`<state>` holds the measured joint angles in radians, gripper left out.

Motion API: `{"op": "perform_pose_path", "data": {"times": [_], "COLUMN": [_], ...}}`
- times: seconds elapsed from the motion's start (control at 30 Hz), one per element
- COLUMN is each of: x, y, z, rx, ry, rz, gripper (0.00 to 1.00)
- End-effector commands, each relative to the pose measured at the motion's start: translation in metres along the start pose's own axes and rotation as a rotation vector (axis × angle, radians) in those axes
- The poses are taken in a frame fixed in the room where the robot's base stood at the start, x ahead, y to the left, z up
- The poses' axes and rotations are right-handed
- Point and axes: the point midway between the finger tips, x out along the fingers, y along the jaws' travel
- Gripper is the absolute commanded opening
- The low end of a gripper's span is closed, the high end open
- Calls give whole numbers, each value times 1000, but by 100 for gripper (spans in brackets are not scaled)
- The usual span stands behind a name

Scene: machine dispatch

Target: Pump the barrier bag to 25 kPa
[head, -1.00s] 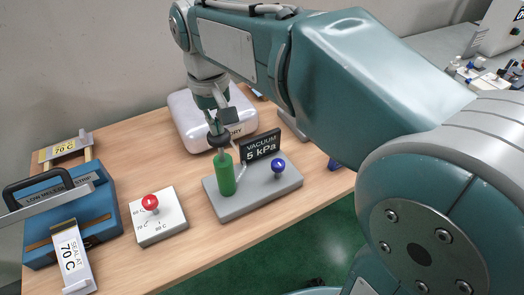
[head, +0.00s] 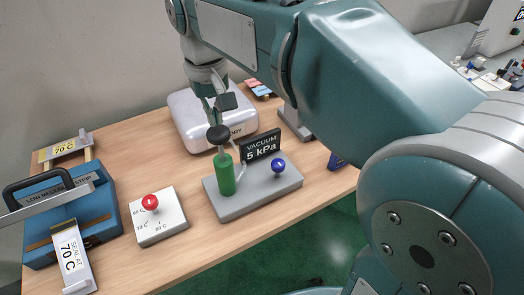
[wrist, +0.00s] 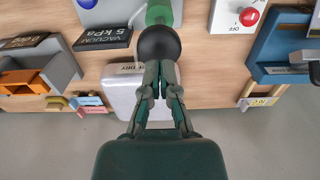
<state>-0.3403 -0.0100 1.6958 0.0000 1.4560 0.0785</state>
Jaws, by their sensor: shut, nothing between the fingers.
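The pump has a green cylinder (head: 225,175) with a black ball knob (head: 219,134) on top, standing on a grey base (head: 240,205). The knob also shows in the wrist view (wrist: 157,43). My gripper (head: 216,121) is shut and empty, its fingertips (wrist: 158,63) at the knob; whether they touch it is unclear. A black vacuum display (head: 261,146) on the base reads 5 kPa. A blue knob (head: 278,166) sits on the base's right side. A puffy white bag (head: 184,118), likely the barrier bag, lies behind the pump, partly hidden by my arm.
A white box with a red knob (head: 150,203) stands left of the pump. A blue sealer (head: 70,215) with a 70 C card (head: 70,255) is at the far left. The wooden table (head: 190,260) is clear in front.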

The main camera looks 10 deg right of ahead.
Motion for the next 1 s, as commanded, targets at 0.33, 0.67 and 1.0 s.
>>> {"op": "perform_pose_path", "data": {"times": [0.33,0.67,1.0], "x": [8,16,25], "y": [0,0,0], "z": [0,0,0], "rx": [0,0,0], "ry": [0,0,-2], "rz": [0,0,0], "gripper": [0,0,0]}}
